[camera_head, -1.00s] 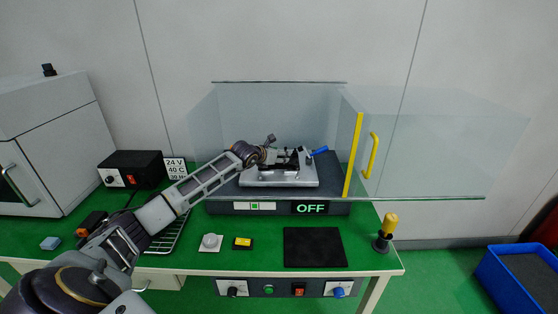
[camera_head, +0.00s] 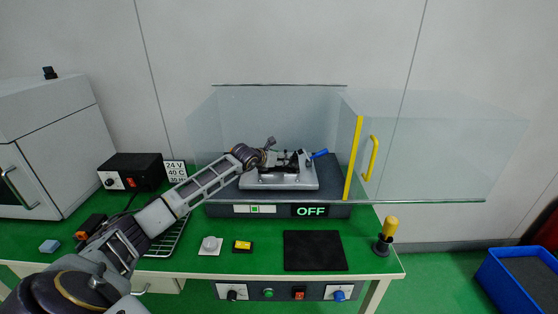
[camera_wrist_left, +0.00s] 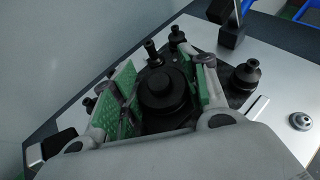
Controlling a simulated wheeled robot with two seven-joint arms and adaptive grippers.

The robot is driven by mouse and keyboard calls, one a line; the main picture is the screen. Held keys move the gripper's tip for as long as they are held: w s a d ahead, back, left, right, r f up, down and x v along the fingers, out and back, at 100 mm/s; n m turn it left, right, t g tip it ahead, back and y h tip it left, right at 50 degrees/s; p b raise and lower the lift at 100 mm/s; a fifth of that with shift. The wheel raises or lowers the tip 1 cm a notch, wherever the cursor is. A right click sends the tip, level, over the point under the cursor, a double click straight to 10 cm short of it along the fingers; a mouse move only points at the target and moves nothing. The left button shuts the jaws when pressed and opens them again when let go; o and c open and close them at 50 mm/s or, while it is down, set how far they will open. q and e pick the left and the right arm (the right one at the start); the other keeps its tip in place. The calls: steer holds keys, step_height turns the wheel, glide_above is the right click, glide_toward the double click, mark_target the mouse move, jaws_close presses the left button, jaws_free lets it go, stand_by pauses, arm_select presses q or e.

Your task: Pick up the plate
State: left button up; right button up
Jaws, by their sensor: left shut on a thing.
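My left gripper (camera_head: 276,159) reaches from the left into the glass-walled enclosure, over a silver base (camera_head: 280,184) with a blue-handled clamp (camera_head: 318,154). In the left wrist view the gripper (camera_wrist_left: 164,82) has its two green-padded fingers either side of a stepped round black part (camera_wrist_left: 162,90). It is shut on this part, which sits among black posts over the pale base. I cannot tell clearly whether this part is the plate or belongs to it; the fingers and wrist hide its edges. My right gripper is not in view.
The enclosure's clear door with a yellow handle (camera_head: 371,157) stands open to the right. On the green table in front lie a black mat (camera_head: 315,251), a yellow-and-black block (camera_head: 242,246) and a white knob piece (camera_head: 210,246). A yellow-topped joystick (camera_head: 387,232) stands at right.

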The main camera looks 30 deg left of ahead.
mark_target(279, 171)
arm_select(q)
steer(key=shift+r, duration=0.5)
steer(key=shift+s+d, duration=0.1)
steer(key=shift+s+d+b, duration=0.15)
steer(key=shift+s+d, duration=0.25)
steer(key=shift+s, duration=0.25)
steer(key=shift+s+d+b, duration=0.15)
steer(key=shift+s+d, duration=0.2)
steer(key=shift+s, duration=0.35)
steer(key=shift+s+d+b, duration=0.15)
steer(key=shift+s+d, duration=0.25)
steer(key=shift+s, duration=0.25)
steer(key=shift+s+d, duration=0.55)
steer(key=shift+s, duration=0.35)
steer(key=shift+s+d+r, duration=0.1)
steer(key=shift+s+d, duration=0.15)
steer(key=shift+s, duration=0.1)
steer(key=shift+r, duration=0.15)
step_height(279, 171, up, 14)
steer(key=shift+f, duration=0.25)
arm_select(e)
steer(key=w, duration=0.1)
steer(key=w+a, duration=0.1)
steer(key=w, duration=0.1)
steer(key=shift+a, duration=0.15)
